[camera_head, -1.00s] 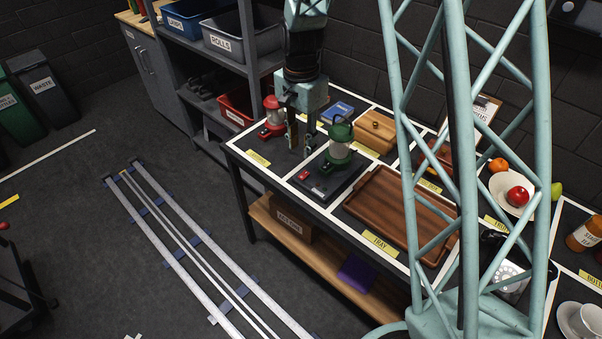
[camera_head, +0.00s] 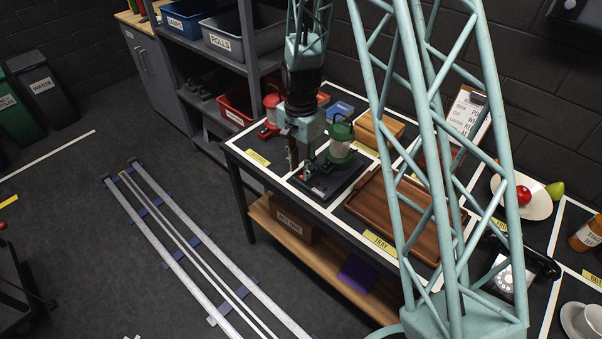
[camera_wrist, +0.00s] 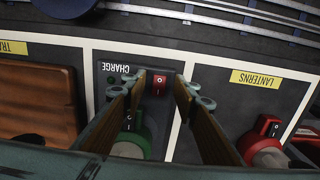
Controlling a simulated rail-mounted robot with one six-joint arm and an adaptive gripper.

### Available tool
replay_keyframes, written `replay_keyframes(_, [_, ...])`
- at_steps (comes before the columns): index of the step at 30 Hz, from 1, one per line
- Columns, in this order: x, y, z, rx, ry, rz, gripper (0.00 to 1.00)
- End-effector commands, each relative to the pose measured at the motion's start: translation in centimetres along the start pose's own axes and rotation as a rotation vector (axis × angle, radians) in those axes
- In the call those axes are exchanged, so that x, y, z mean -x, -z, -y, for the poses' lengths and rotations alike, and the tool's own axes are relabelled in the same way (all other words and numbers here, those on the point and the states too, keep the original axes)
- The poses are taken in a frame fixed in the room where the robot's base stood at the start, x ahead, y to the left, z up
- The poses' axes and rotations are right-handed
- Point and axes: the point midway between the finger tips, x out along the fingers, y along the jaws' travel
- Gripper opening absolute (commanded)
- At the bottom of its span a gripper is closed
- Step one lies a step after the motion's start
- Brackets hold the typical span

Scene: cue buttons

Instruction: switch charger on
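The charger (camera_head: 326,193) is a dark flat pad near the table's front edge. Its front strip, marked CHARGE, shows upside down in the wrist view (camera_wrist: 106,88). A red rocker switch (camera_wrist: 158,85) with white marks sits on that strip; I cannot tell which side is pressed. A green lantern (camera_head: 341,148) stands on the pad, and its green part shows in the wrist view (camera_wrist: 133,143). My gripper (camera_head: 301,172) points down over the switch corner. In the wrist view its two fingers (camera_wrist: 161,90) are apart, with the switch between them in the picture and nothing held.
A red lantern (camera_head: 271,104) stands behind my gripper, in the section marked LANTERNS (camera_wrist: 256,79). A wooden tray (camera_head: 385,235) lies right of the charger, and a wooden box (camera_head: 381,130) stands behind it. A shelf with bins (camera_head: 229,48) is at the back left.

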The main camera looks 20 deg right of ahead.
Motion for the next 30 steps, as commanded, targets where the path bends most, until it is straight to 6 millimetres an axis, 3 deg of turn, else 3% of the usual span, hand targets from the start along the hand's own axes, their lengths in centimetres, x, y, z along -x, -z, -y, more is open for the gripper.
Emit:
replay_keyframes(9, [-2.1,0.0,0.0,0.0,0.0,0.0,0.27])
replay_keyframes(21, [-2.4,0.0,0.0,0.0,0.0,0.0,0.27])
replay_keyframes(30, [-2.4,0.0,0.0,0.0,0.0,0.0,0.03])
